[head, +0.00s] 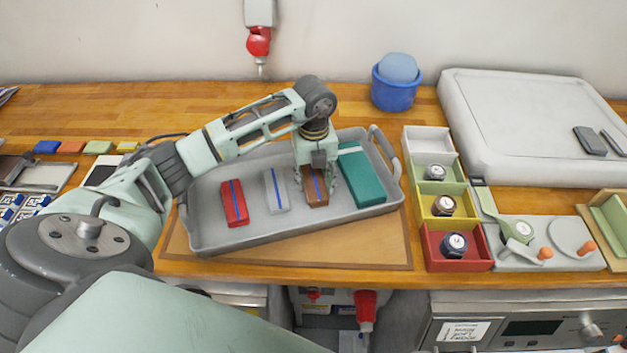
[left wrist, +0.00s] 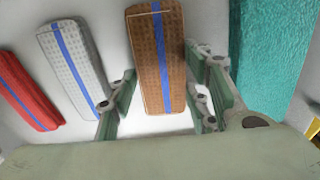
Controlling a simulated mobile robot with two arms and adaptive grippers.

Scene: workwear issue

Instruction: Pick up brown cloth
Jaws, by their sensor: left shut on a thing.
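The brown cloth (head: 316,187) is a folded block with a blue stripe, in the grey tray (head: 262,236). My left gripper (head: 316,194) points down over it, with a finger on each side. The left wrist view shows the brown cloth (left wrist: 157,60) between the fingers of my left gripper (left wrist: 160,100), which is shut on it. I cannot tell whether the cloth is clear of the tray floor. My right gripper is not in view.
In the tray, a red cloth (head: 234,204) and a grey cloth (head: 275,191) lie left of the brown one, and a teal cloth (head: 362,178) lies close on its right. Coloured bins (head: 443,205) stand right of the tray. A blue bucket (head: 394,93) stands behind.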

